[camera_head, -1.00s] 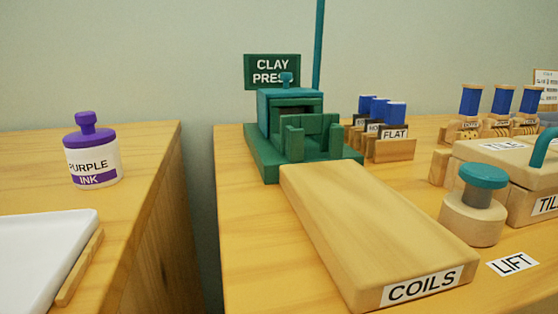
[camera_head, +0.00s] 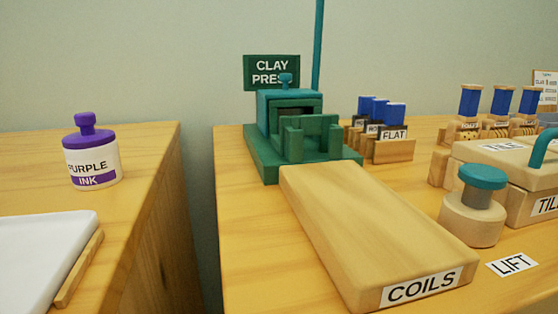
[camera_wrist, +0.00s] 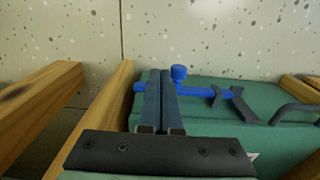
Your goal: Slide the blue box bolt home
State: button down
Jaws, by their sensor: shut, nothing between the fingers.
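In the wrist view, a blue bolt (camera_wrist: 200,91) lies across the top of a green box (camera_wrist: 265,140). Its upright blue knob (camera_wrist: 178,72) stands just right of my fingertips, and its right end is at a dark bracket (camera_wrist: 233,103). My gripper (camera_wrist: 161,76) is shut and empty. Its dark fingers cross in front of the bolt's left part, left of the knob. I cannot tell whether they touch the knob. The fingers hide part of the bolt. The head view shows neither the bolt nor my gripper.
A dark handle (camera_wrist: 296,110) rises from the box's right side. Wooden rails (camera_wrist: 100,110) stand to its left. In the head view, a table holds a green clay press (camera_head: 300,135), a coils board (camera_head: 370,230) and a teal-topped knob (camera_head: 483,176). Purple ink (camera_head: 92,160) stands left.

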jog(key=shift+f, duration=0.1)
notch_tip(320, 180, down, 4)
jog(key=shift+r+b, duration=0.1)
jog(key=shift+b, duration=1.1)
jog(key=shift+s+a, duration=0.25)
jog(key=shift+a, duration=0.65)
jog(key=shift+s+a, duration=0.2)
jog(key=shift+a, duration=0.65)
jog(key=shift+w+d, duration=0.1)
jog(key=shift+d, duration=0.1)
jog(key=shift+d+p, duration=0.3)
jog(key=shift+p, duration=0.05)
jog(key=shift+r+p, duration=3.5)
jog(key=shift+p, duration=0.25)
